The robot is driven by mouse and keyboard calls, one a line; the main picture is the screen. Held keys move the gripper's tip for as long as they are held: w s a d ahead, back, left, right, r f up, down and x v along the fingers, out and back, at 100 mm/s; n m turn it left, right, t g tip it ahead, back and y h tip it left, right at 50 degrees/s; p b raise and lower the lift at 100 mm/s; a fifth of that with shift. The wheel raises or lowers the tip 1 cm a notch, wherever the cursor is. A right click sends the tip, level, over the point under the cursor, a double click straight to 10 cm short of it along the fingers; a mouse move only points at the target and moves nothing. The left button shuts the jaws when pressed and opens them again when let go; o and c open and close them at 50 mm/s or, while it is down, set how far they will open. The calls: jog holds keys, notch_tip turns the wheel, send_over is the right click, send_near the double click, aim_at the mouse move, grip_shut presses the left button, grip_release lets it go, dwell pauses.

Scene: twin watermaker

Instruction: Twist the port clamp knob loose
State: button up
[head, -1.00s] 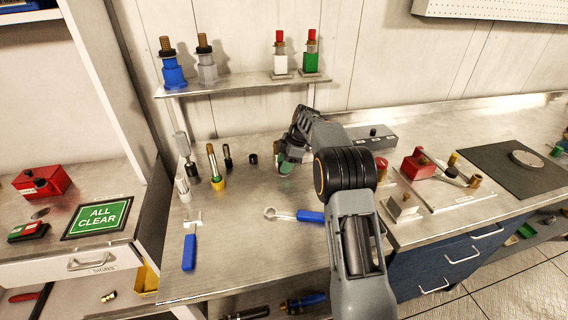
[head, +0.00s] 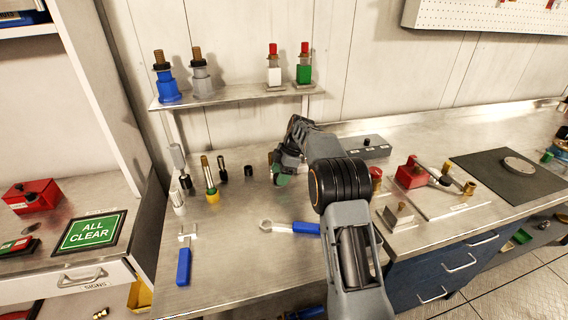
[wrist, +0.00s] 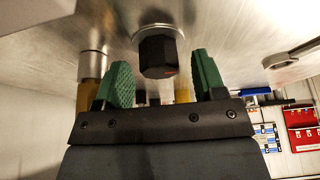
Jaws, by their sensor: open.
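A black faceted knob (wrist: 158,56) on a silver collar shows in the wrist view, between the two green finger pads. I take it for the port clamp knob; no label is readable. My gripper (wrist: 158,82) is open, with a gap on each side of the knob, and I cannot tell whether the knob is fully between the pads or just beyond them. In the head view my gripper (head: 279,172) is low over the bench, partly hidden by its own wrist. A small black cap (head: 248,170) stands just left of it, perhaps the same knob.
A brass post (wrist: 90,92) stands close by the left finger in the wrist view. Upright tools, including a yellow-based one (head: 210,182), stand left of my gripper. A blue-handled ring wrench (head: 290,227) lies in front. A shelf (head: 235,97) stands behind.

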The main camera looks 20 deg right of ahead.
jog(key=p+v, duration=0.2)
jog(key=v, duration=1.1)
jog(key=shift+r, duration=0.15)
jog(key=s+f+m, duration=0.1)
jog(key=f+m, duration=0.1)
jog(key=m, duration=0.2)
jog(key=s+f+m+h, duration=0.1)
jog(key=s+f+m, duration=0.1)
jog(key=m, duration=0.2)
jog(key=s+f+m+h, duration=0.1)
jog(key=s+f+m, duration=0.1)
jog(key=m, duration=0.3)
jog(key=shift+d+f, duration=0.15)
jog(key=shift+f, duration=0.1)
jog(key=s+a+r+m+t+h, duration=0.1)
jog(key=s+a+m, duration=0.1)
jog(key=s, duration=1.2)
jog(key=s+a+r+m+t+h+p, duration=0.1)
jog(key=s+a+m+t, duration=0.1)
jog(key=s, duration=1.1)
jog(key=shift+s+a+r+m+t+h, duration=0.3)
jog(key=shift+s+a+m, duration=0.15)
jog(key=shift+a, duration=0.7)
